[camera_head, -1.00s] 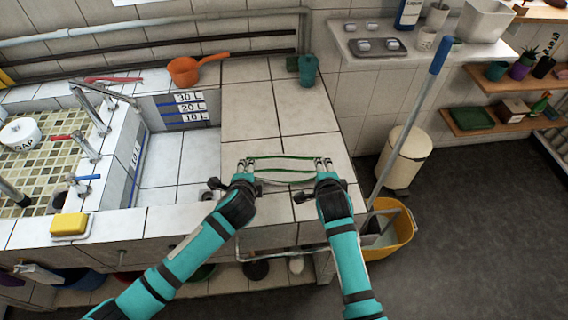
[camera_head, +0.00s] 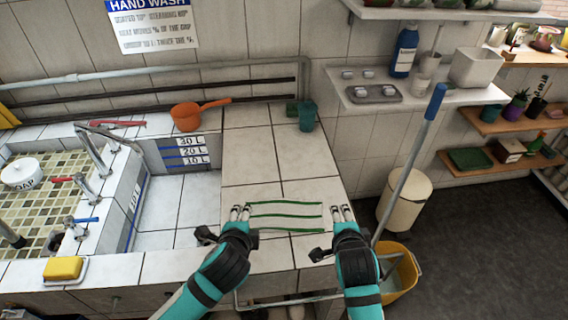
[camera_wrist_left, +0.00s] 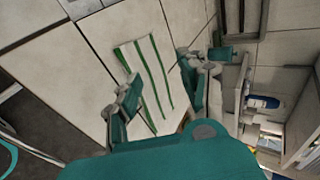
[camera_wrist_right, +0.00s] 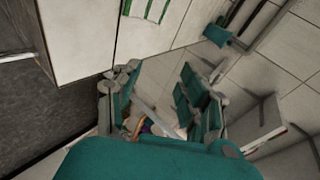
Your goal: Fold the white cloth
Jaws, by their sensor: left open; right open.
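The white cloth (camera_head: 285,209) with green stripes lies flat on the tiled counter, squared to its front edge. Its stripes run left to right in the head view. My left gripper (camera_head: 240,212) is open and empty at the cloth's left edge. My right gripper (camera_head: 342,213) is open and empty, a little off its right edge. In the left wrist view the cloth (camera_wrist_left: 152,75) shows beyond the open fingers. In the right wrist view only part of the cloth (camera_wrist_right: 150,9) shows at the top. I cannot tell how many layers it has.
An orange dipper (camera_head: 187,117) and a teal cup (camera_head: 307,116) stand at the back of the counter. The sink basin (camera_head: 175,205) opens to the left. A mop (camera_head: 412,160) and yellow bucket (camera_head: 402,275) stand right of the counter. The counter behind the cloth is clear.

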